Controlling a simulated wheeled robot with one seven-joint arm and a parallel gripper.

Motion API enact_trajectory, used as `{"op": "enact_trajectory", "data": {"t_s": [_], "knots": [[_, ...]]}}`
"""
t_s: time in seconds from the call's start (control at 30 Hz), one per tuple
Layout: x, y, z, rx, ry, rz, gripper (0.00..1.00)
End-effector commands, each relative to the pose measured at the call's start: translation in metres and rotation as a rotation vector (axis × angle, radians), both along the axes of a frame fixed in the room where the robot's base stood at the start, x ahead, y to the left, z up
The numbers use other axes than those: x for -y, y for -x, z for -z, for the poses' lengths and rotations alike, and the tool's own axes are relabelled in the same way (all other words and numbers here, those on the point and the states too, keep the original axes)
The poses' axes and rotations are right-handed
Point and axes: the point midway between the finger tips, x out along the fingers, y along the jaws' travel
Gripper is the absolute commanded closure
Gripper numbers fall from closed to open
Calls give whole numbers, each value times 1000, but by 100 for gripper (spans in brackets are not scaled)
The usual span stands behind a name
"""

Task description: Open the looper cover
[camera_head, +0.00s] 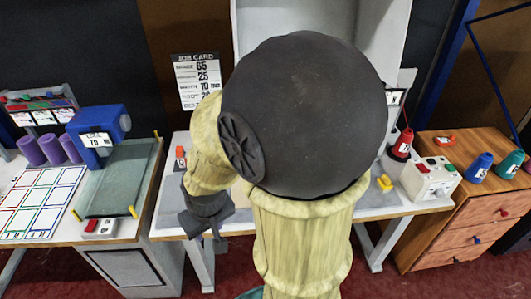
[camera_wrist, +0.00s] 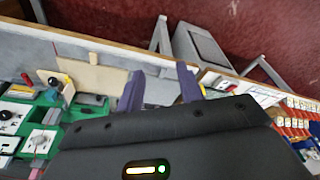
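My gripper (camera_head: 205,232) hangs at the left of my arm over the front edge of the middle table in the head view. In the wrist view its two fingers stand apart with nothing clearly held between them; the gripper (camera_wrist: 160,84) is open. A green machine (camera_wrist: 20,118) with black knobs lies at the left of the wrist view. A flat tan panel (camera_wrist: 95,76) lies beside it, left of the fingers. I cannot tell which part is the looper cover. My arm hides most of the middle table in the head view.
A blue machine (camera_head: 98,130) stands on the left table, with purple spools (camera_head: 50,149) beside it. A white control box (camera_head: 430,178) and red cone (camera_head: 402,146) stand at the right. A wooden drawer cabinet (camera_head: 475,215) is farther right. Red floor shows in front.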

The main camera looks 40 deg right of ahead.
Motion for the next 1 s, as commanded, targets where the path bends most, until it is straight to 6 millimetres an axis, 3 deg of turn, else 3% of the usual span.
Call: {"op": "enact_trajectory", "data": {"t_s": [0.03,0.13,0.27,0.47,0.7,1.0], "knots": [[0,0,0,1,0,1,54],[2,-5,3,9,-3,16,37],[13,-25,15,49,-12,88,37],[48,-82,51,190,-15,288,37],[120,-137,100,406,46,532,37],[216,-165,149,711,191,706,37]]}}
